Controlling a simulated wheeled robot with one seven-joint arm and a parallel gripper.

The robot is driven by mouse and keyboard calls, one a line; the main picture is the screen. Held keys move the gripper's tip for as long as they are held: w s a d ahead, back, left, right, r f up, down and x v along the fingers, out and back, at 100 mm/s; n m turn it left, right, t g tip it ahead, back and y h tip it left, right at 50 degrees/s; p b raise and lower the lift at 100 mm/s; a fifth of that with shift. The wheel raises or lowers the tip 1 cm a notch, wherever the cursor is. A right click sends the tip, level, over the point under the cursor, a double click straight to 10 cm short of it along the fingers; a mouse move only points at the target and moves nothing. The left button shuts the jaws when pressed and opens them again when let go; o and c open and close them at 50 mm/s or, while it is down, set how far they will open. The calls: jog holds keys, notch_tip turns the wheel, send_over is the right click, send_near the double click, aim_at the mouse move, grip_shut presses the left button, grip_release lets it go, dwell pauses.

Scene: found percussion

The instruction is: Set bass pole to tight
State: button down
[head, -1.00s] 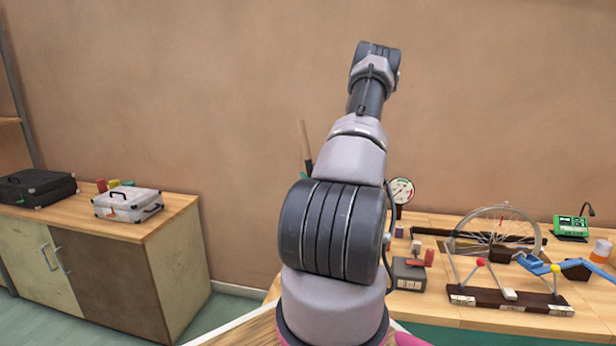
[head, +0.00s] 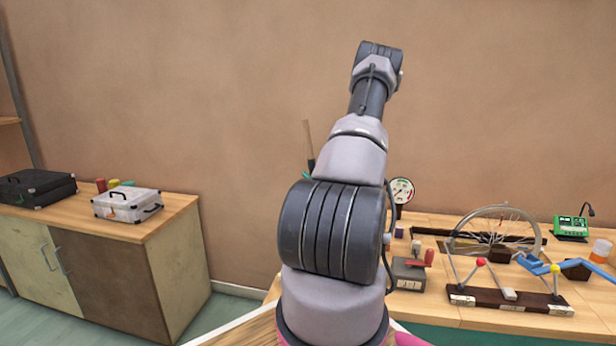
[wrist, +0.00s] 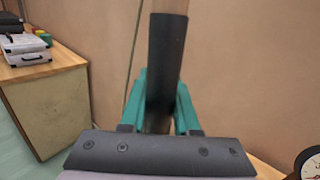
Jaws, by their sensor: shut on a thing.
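The bass pole (head: 307,138) is a wooden stick with a dark sleeve, standing close to upright with its top leaning slightly left. In the wrist view its dark sleeve (wrist: 166,62) runs down between the teal fingers of my gripper (wrist: 160,105). My gripper is shut on the pole at the lower part of this sleeve. In the head view my arm hides most of the gripper and the pole's lower part; only a bit of teal finger shows. A round white dial gauge (head: 402,190) stands right of my arm, and its edge also shows in the wrist view (wrist: 310,165).
The wooden bench on the right holds a bicycle wheel (head: 493,232), a grey box with a red handle (head: 409,272), a dark board with coloured knobs (head: 505,300) and a green device (head: 571,227). Cases (head: 126,205) lie on the left cabinet (head: 115,265).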

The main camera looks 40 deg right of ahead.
jog(key=s+d+m+t+h, duration=0.1)
jog(key=s+d+m, duration=0.2)
jog(key=s+d, duration=0.8)
jog(key=shift+s+r, duration=0.35)
jog(key=shift+s, duration=0.5)
jog(key=c, duration=0.7)
grip_release()
jog(key=shift+s+d, duration=0.1)
jog(key=shift+s, duration=0.1)
jog(key=shift+o, duration=0.2)
jog(key=shift+w, duration=0.1)
jog(key=v, duration=1)
jog(key=shift+s+f, duration=0.2)
jog(key=shift+s, duration=0.15)
